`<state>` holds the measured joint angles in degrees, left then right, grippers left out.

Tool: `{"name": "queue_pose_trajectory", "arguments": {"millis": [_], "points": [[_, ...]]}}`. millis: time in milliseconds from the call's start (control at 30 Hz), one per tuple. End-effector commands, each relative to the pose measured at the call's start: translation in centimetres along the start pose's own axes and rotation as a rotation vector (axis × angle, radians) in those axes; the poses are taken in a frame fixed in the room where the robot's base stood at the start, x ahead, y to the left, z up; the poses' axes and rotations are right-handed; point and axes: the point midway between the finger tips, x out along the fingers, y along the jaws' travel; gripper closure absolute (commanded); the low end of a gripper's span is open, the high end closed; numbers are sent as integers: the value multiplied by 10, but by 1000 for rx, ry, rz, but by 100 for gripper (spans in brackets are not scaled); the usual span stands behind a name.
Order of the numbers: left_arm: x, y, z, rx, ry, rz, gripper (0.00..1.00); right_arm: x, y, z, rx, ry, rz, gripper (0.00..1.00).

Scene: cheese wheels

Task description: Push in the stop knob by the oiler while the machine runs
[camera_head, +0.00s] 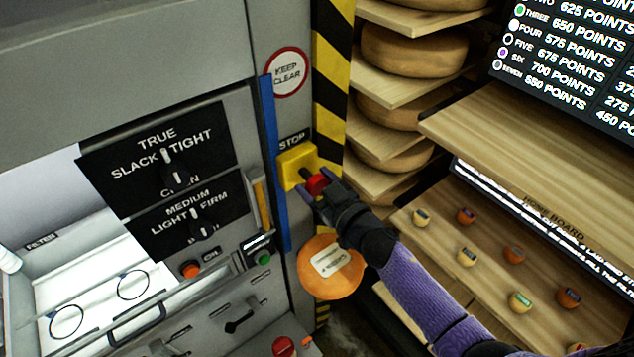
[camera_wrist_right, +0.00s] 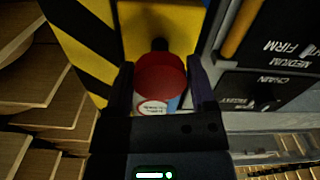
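The red stop knob (camera_head: 317,183) sticks out on a dark stem from a yellow box (camera_head: 290,160) under the word STOP. In the right wrist view the round red knob (camera_wrist_right: 160,77) sits in front of the yellow plate, with some dark stem showing. My right gripper (camera_head: 318,187) is at the knob, its two fingers spread on either side of it. The knob nearly fills the gap in the wrist view; I cannot tell whether the fingers touch it. An upright amber tube (camera_head: 262,201), possibly the oiler, is left of the box. My left gripper is not in view.
A blue strip (camera_head: 273,150) and a striped post (camera_head: 332,80) flank the yellow box. An orange disc (camera_head: 331,267) with a label is below my right gripper. Shelves with cheese wheels (camera_head: 415,50) stand behind, and a wooden board (camera_head: 490,235) with small pieces lies right.

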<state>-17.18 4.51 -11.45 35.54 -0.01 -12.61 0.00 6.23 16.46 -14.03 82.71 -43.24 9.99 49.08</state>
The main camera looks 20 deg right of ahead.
Motion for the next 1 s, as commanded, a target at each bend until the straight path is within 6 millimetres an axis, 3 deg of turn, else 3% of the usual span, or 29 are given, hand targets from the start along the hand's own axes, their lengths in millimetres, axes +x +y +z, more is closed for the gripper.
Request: {"name": "queue_pose_trajectory", "arguments": {"millis": [33, 67, 300, 567, 767, 967, 1000], "points": [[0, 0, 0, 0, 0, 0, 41, 0, 0, 0, 0, 0, 0, 41], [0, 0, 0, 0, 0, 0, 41, 0, 0, 0, 0, 0, 0, 48], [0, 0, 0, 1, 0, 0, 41, 0, 0, 0, 0, 0, 0, 99], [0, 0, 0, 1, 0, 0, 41, 0, 0, 0, 0, 0, 0, 100], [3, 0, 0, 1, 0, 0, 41, 18, 0, 0, 0, 2, 0, 100], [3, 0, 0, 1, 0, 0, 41, 18, 0, -1, 1, 2, 1, 100], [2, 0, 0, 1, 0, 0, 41, 18, 0, -1, 0, 2, 1, 34]]}}
